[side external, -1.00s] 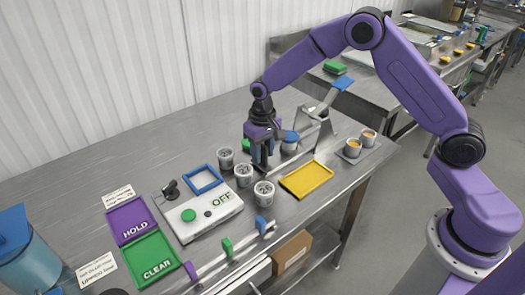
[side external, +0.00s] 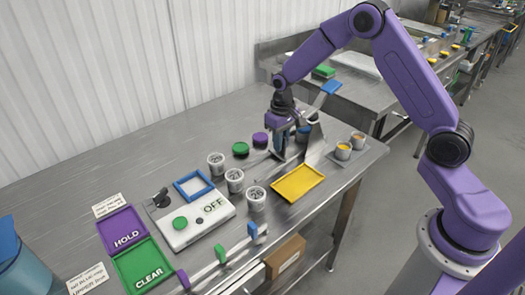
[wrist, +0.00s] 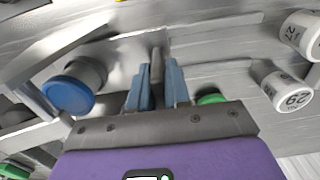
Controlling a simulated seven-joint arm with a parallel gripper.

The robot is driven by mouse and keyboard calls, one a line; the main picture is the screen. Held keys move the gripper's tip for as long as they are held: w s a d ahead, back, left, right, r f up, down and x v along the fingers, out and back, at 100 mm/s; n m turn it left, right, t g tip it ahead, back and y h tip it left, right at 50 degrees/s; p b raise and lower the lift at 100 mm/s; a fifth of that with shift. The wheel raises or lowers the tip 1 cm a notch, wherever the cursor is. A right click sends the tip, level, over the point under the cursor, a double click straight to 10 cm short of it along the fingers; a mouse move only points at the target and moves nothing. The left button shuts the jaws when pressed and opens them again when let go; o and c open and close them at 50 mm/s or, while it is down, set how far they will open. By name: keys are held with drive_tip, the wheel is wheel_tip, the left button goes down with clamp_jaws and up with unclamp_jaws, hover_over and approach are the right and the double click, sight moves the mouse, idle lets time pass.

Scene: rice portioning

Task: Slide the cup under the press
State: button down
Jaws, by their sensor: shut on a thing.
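The cup with the blue lid (side external: 303,129) stands at the press (side external: 316,142), partly hidden behind my gripper. In the wrist view the lidded cup (wrist: 75,86) is upright on the steel, left of my fingers and apart from them. I cannot tell whether it is fully under the press plate. My gripper (side external: 283,154) is low at the left side of the press. In the wrist view my gripper (wrist: 156,85) has its blue fingers closed around a thin grey piece (wrist: 157,62). The press lever has a blue handle (side external: 331,87), raised.
A green lid (side external: 240,149) and a purple lid (side external: 260,138) lie behind. A yellow tray (side external: 299,183) lies in front; filled cups (side external: 343,151) stand right of the press.

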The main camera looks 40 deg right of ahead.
sight(288, 149)
drive_tip(key=shift+d, duration=1.9)
drive_tip(key=c, duration=1.2)
unclamp_jaws()
drive_tip(key=shift+o, duration=0.2)
drive_tip(key=shift+a, duration=0.1)
drive_tip(key=shift+r, duration=0.25)
wheel_tip(288, 149, up, 17)
